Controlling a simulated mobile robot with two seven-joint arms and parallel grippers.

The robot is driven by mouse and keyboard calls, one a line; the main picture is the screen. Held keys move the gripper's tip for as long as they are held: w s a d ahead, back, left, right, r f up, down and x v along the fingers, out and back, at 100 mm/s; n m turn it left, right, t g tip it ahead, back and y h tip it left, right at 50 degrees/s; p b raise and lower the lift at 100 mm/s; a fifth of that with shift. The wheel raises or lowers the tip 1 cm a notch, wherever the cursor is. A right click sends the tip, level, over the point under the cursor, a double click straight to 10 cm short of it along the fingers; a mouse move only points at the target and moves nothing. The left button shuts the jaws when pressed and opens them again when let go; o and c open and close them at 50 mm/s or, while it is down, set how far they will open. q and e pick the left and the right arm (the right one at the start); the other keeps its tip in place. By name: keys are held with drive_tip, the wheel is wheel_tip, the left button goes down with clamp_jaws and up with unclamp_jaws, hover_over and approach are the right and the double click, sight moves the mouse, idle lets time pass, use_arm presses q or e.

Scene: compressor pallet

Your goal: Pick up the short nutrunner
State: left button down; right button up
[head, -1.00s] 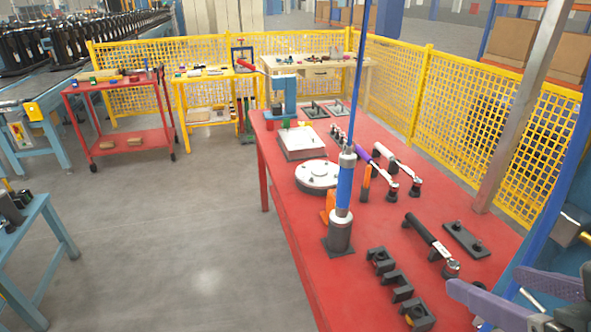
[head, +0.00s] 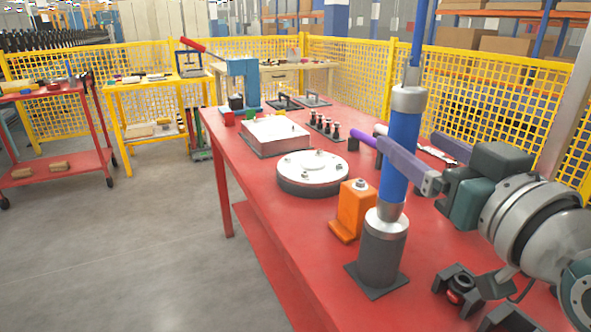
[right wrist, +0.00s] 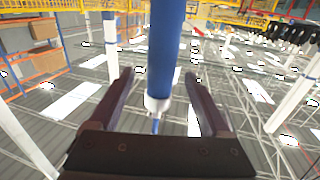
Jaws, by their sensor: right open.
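The short nutrunner seems to be the upright blue tool (head: 403,130) with grey ends, in a dark round holder (head: 380,255) on the red table. A thin blue line rises from its top. My right gripper (head: 410,143) is open at its upper body, with one purple finger crossing in front of the blue barrel. In the right wrist view the blue barrel (right wrist: 162,60) with its white end lies between the two spread fingers (right wrist: 162,98), with gaps visible on both sides. My left gripper is not in view.
An orange stand (head: 355,208) and a round grey plate (head: 313,175) are close left of the tool. Black fixtures (head: 460,287) lie at the front right. A purple-handled tool (head: 363,141) lies behind. A yellow mesh fence (head: 480,100) runs behind the red table (head: 290,225).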

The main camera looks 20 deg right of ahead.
sight(390, 129)
drive_tip(key=w, duration=0.7)
drive_tip(key=shift+d+f, duration=0.25)
drive_tip(key=shift+d, duration=0.15)
drive_tip(key=shift+s, duration=0.1)
clamp_jaws()
idle(0.8)
drive_tip(key=shift+r, duration=0.2)
